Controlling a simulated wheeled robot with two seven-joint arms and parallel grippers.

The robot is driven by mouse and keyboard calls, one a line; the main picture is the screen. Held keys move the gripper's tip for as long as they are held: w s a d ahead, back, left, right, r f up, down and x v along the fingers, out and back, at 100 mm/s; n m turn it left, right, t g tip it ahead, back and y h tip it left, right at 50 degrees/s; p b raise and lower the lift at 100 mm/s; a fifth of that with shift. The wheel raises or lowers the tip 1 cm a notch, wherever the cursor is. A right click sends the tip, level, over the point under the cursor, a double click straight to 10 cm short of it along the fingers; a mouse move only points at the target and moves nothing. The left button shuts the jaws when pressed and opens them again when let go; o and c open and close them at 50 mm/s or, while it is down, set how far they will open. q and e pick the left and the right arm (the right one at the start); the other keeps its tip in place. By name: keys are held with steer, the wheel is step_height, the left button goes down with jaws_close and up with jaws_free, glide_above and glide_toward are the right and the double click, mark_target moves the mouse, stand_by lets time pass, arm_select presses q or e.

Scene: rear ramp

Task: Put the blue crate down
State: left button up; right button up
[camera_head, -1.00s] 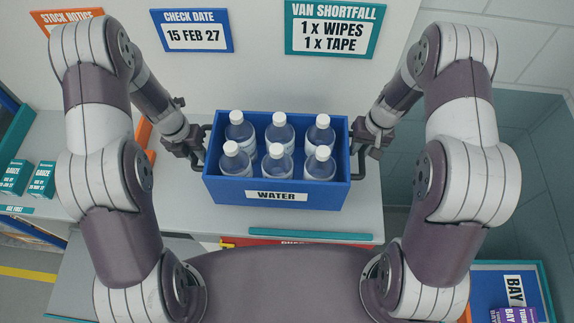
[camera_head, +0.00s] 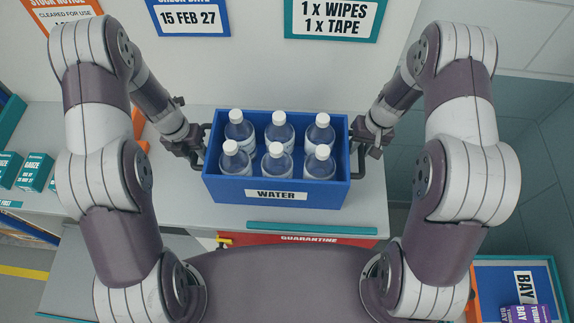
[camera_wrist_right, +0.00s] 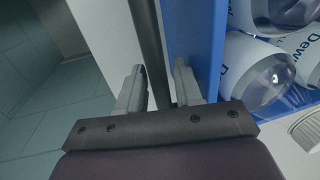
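The blue crate (camera_head: 225,191), labelled WATER, is level in the middle of the head view, over the pale counter (camera_head: 222,216). It holds several white-capped water bottles (camera_head: 278,131). My left gripper (camera_head: 196,154) is at the dark handle on the crate's left end and appears shut on it. My right gripper (camera_head: 360,152) is at the right-end handle. In the right wrist view, the dark handle bar (camera_wrist_right: 148,35) runs between the fingers (camera_wrist_right: 160,88), beside the blue crate wall (camera_wrist_right: 205,45). The crate's underside is hidden, so I cannot tell whether it touches the counter.
A wall with signs (camera_head: 337,18) rises behind the crate. Gauze boxes (camera_head: 34,172) stand at the left. A teal strip (camera_head: 312,228) runs along the counter's front, above a red QUARANTINE panel (camera_head: 300,239). A blue BAY tray (camera_head: 492,290) is at the lower right.

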arm_select(q)
steer(key=shift+o, duration=0.6)
steer(key=shift+s+r, duration=0.2)
arm_select(e)
steer(key=shift+o, duration=0.6)
steer(key=shift+s+r, duration=0.2)
steer(key=shift+r, duration=0.4)
arm_select(q)
step_height(320, 180, up, 8)
steer(key=a, duration=0.1)
steer(key=shift+w+a, duration=0.15)
steer(key=shift+a, duration=0.1)
arm_select(e)
step_height(320, 180, up, 11)
steer(key=d, duration=0.2)
steer(key=shift+d, duration=0.15)
arm_select(q)
steer(key=shift+f, duration=0.1)
arm_select(e)
steer(key=shift+s, duration=0.1)
